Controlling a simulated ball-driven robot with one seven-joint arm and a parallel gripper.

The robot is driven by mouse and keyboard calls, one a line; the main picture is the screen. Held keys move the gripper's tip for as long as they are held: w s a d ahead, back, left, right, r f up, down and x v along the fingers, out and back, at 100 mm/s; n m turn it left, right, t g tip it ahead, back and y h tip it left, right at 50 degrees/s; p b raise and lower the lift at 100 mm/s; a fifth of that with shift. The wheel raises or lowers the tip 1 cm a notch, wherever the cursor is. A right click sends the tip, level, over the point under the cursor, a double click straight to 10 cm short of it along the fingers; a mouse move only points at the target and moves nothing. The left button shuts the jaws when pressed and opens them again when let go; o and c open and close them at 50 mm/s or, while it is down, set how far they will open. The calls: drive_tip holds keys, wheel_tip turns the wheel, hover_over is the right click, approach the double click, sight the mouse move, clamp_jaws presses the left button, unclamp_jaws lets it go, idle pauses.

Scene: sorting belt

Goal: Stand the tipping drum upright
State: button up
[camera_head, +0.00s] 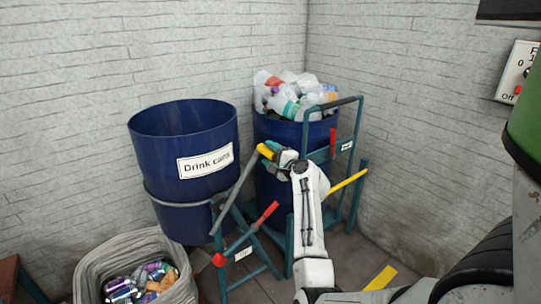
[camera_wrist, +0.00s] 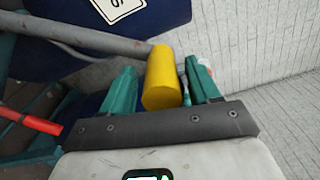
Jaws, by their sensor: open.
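The blue drum (camera_head: 150,165) labelled "Drink cans" hangs in a grey ring (camera_head: 165,203) on a green stand (camera_head: 258,272) and leans a little, its top towards the left. A grey lever (camera_head: 236,190) slopes up right beside it and ends in a yellow grip (camera_head: 265,151). My gripper (camera_head: 277,150) is at that grip. In the wrist view, the yellow grip (camera_wrist: 163,75) lies between the two green fingers of my open gripper (camera_wrist: 160,66). Whether either finger touches it I cannot tell. A red-handled latch (camera_head: 267,213) is on the stand below the lever.
A second blue drum (camera_head: 275,190) full of plastic bottles stands behind in its own green frame (camera_head: 338,215), with another yellow grip (camera_head: 348,183). A lined bin (camera_head: 92,262) of cans is below the labelled drum. Brick walls close the corner. A switch box (camera_head: 517,72) hangs at right.

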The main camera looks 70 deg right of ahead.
drive_tip(key=v, duration=1)
drive_tip(key=shift+s, duration=0.25)
drive_tip(key=shift+a, duration=0.15)
drive_tip(key=w+a+f+n+g+y, duration=0.1)
drive_tip(key=w+a+f+n+y, duration=0.25)
drive_tip(key=a, duration=0.35)
drive_tip(key=w+a+f+n+g+y, duration=0.1)
drive_tip(key=w+a+f+n+y, duration=0.2)
drive_tip(key=a+f+n, duration=0.3)
drive_tip(key=s+a+f+n+g+y+p, duration=0.1)
drive_tip(key=a+f+n+g+y+p, duration=0.35)
drive_tip(key=a, duration=1.15)
drive_tip(key=s+a+f+n+g, duration=0.2)
drive_tip(key=s+a+n+g, duration=0.1)
drive_tip(key=s+a+n, duration=0.3)
drive_tip(key=s+a+f+n+g+h+b, duration=0.1)
drive_tip(key=s+a+f+n+g, duration=0.2)
drive_tip(key=s+a+n, duration=0.4)
drive_tip(key=shift+s+a+g, duration=0.75)
drive_tip(key=shift+s+a, duration=0.1)
drive_tip(key=shift+a, duration=0.4)
drive_tip(key=shift+f, duration=0.1)
